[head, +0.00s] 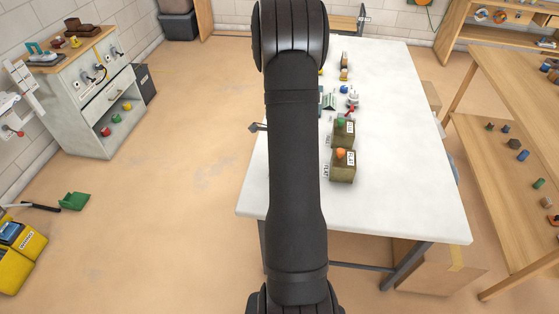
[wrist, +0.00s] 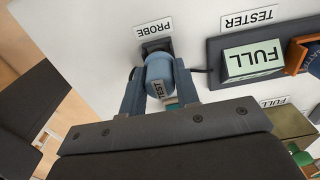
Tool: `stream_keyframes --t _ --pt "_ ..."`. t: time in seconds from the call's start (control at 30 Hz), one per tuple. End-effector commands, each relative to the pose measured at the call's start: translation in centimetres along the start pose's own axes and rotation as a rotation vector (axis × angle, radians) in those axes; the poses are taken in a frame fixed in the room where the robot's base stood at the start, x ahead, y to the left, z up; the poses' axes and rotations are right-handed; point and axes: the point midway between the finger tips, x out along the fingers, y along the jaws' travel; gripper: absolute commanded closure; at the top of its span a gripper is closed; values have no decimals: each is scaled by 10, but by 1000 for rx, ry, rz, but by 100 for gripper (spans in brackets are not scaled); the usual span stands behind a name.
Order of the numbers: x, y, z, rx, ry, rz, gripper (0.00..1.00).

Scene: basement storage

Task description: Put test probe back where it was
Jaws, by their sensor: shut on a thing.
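The test probe (wrist: 159,72) is a blue-grey cylinder with a TEST label, in the wrist view. My gripper (wrist: 160,92) is shut on it, one finger on each side. The probe's far end is at a dark square holder (wrist: 156,46) beside a PROBE label (wrist: 153,28). I cannot tell whether the probe is seated in it or just over it. The tester (wrist: 252,60), right of the probe, has a pale green panel reading FULL. A dark cable runs between probe and tester. In the head view my arm hides the gripper, the probe and the holder.
The white table (head: 392,70) holds two olive bins, one with a green item (head: 341,122) and one with an orange item (head: 341,153). Small items stand farther back. A wooden shelf unit (head: 500,80) is at right, a grey cabinet (head: 85,110) at left. The table's right side is clear.

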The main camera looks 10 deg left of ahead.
Motion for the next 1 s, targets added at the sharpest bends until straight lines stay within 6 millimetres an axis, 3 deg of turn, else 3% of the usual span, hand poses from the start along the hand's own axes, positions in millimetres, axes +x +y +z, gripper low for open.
stream_keyframes --t 0.2,0.23,0.33,0.73,1.0 --pt "3 0 0 0 0 1 98" --pt "3 0 0 0 0 1 69" --pt "3 0 0 0 0 0 50" --pt "-4 0 0 0 0 -1 49" --pt "-54 -1 0 0 -1 -5 49"
